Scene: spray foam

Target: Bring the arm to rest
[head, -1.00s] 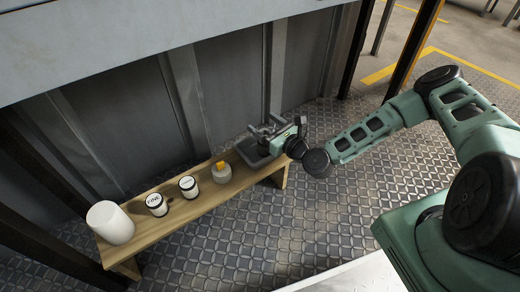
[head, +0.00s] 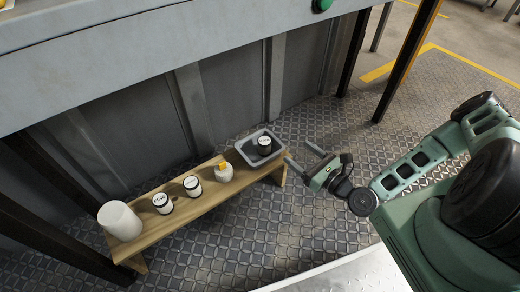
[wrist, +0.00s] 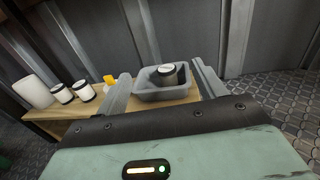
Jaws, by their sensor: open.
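My gripper (head: 306,164) is open and empty, held to the right of the bench's right end, in the head view. Its two fingers are spread apart and point toward the grey tray (head: 241,152) on the bench. A dark jar with a white lid (head: 264,146) stands inside the tray, apart from the fingers. In the wrist view the tray (wrist: 150,97) and the jar in it (wrist: 167,73) show between the two fingers (wrist: 163,92), farther off.
The wooden bench (head: 205,204) also holds a white cylinder (head: 120,221), two white-and-black jars (head: 162,203) (head: 192,186) and a bottle with a yellow-orange cap (head: 223,172). A grey ledge (head: 150,48) overhangs behind. The patterned floor (head: 290,225) in front is clear.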

